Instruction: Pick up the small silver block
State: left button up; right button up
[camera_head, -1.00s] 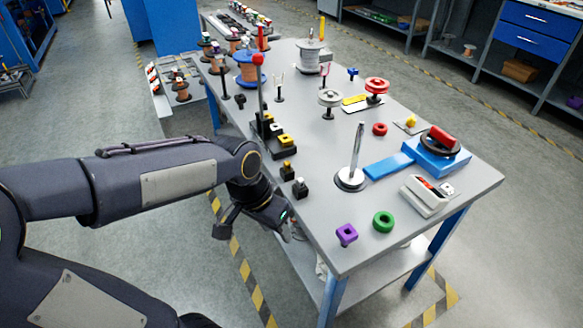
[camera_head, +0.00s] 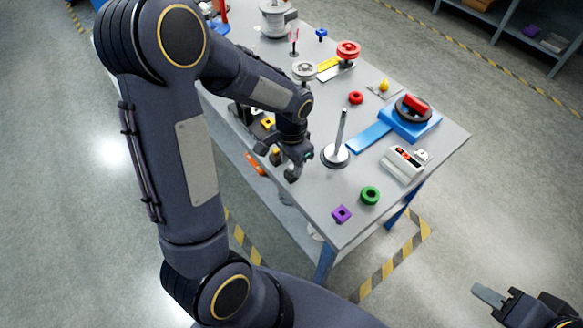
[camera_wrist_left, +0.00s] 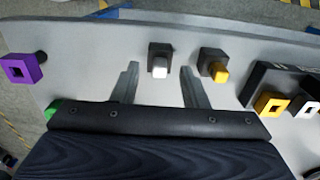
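The small silver block (camera_wrist_left: 160,68) sits on a black base near the table edge in the left wrist view. In the head view the base (camera_head: 291,174) shows just below my left gripper (camera_head: 284,160), which largely hides the block. My left gripper is open, and in the wrist view its two fingers (camera_wrist_left: 158,76) point toward the block, one to each side of it in the picture. No grip on it shows. My right gripper (camera_head: 494,298) is at the bottom right, away from the table; its finger gap is unclear.
A yellow block (camera_wrist_left: 221,73) on a similar base stands close to the right of the silver one. A black holder (camera_wrist_left: 256,82) with more blocks is further right. A purple square piece (camera_wrist_left: 22,69) lies at left. An upright metal rod (camera_head: 340,134) stands nearby.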

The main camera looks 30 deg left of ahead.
pick_arm(q)
jog(key=shift+f, duration=0.8)
jog(key=shift+c, duration=0.4)
grip_shut()
